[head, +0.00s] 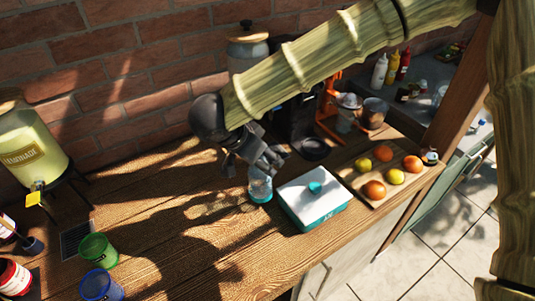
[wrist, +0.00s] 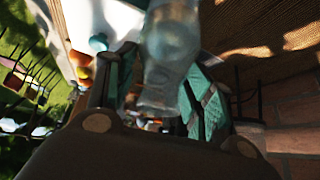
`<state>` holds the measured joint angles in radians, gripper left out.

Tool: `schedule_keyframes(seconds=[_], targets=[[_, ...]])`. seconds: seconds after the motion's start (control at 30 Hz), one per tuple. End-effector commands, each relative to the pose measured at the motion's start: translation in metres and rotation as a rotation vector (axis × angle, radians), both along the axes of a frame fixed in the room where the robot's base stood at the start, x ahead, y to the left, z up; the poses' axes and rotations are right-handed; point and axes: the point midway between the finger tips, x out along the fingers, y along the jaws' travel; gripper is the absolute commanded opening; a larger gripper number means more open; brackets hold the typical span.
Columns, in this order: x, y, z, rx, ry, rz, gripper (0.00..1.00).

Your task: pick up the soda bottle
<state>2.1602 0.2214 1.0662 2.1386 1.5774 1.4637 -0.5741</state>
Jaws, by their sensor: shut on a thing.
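The soda bottle (head: 260,188) is clear with a blue-teal lower part. In the head view it is upright beside the white and teal box, with its upper part hidden by my gripper (head: 262,163). My gripper comes from above and is shut on the bottle. In the wrist view the clear bottle (wrist: 170,45) lies between the two teal-padded fingers of my gripper (wrist: 165,88). I cannot tell whether the bottle's base touches the wooden table (head: 180,215).
The white and teal box (head: 313,199) stands close right of the bottle. A board (head: 358,182) holds oranges and lemons. A lemonade dispenser (head: 30,150), green cup (head: 97,250) and blue cup (head: 100,287) stand left. A dark machine (head: 300,128) stands behind. The table's middle is clear.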

Motion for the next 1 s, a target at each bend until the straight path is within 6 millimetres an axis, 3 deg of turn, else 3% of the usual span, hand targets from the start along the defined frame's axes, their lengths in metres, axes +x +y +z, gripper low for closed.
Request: schedule_keyframes(seconds=[0.5, 1.0], targets=[[-0.042, 0.018, 0.004, -0.002, -0.001, 0.001, 0.0], [-0.061, 0.027, 0.007, 0.0, -0.001, -0.001, 0.0]])
